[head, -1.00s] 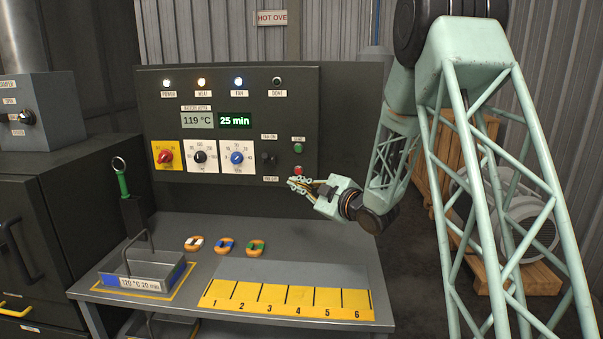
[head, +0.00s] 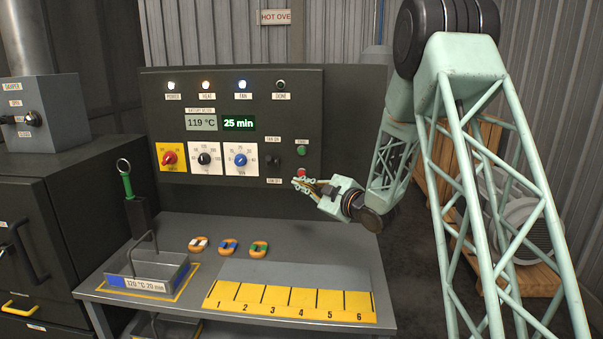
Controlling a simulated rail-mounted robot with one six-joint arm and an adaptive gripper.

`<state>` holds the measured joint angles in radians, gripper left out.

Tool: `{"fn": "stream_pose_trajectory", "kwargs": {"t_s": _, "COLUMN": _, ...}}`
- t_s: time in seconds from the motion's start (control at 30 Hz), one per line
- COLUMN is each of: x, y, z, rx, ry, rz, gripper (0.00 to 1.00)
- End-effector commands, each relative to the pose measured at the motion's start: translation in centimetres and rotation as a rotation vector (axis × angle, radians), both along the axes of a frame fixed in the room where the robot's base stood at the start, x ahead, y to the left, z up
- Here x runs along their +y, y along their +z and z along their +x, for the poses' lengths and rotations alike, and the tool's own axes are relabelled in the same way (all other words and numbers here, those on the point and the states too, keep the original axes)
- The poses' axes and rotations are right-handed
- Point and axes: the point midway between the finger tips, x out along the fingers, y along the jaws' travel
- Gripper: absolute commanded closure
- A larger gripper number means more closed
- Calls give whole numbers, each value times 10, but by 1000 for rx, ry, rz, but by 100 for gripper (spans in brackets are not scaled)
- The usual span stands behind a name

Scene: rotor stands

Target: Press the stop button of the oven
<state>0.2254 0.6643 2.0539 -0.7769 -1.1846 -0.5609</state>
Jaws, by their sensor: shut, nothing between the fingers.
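The oven's control panel (head: 170,110) stands upright behind the bench. The red stop button (head: 301,173) is at its lower right, below the green button (head: 301,150), and is partly covered by my fingertips. My gripper (head: 298,184) is shut and empty, with its tips at the lower edge of the red button. I cannot tell whether they touch it. The POWER, HEAT and FAN lamps are lit and the DONE lamp (head: 280,85) is dark. The displays read 119 °C (head: 201,123) and 25 min (head: 238,123).
The bench (head: 180,229) below holds a labelled tray (head: 150,283), three small orange-rimmed pieces (head: 228,247) and a yellow numbered strip (head: 290,301). A green-handled tool (head: 127,187) stands at the left. A wooden pallet (head: 520,275) with a grey machine is behind my arm.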

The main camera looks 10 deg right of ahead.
Motion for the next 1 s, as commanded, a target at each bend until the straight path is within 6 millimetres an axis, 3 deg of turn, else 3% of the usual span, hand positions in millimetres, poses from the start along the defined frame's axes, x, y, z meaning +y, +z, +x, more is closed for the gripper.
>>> {"fn": "stream_pose_trajectory", "kwargs": {"t_s": 0.5, "x": -14, "y": 0, "z": 43, "rx": -2, "ry": 0, "rz": 0, "gripper": 100}}
{"fn": "stream_pose_trajectory", "kwargs": {"t_s": 1.0, "x": -18, "y": 1, "z": 56, "rx": -2, "ry": 0, "rz": 0, "gripper": 100}}
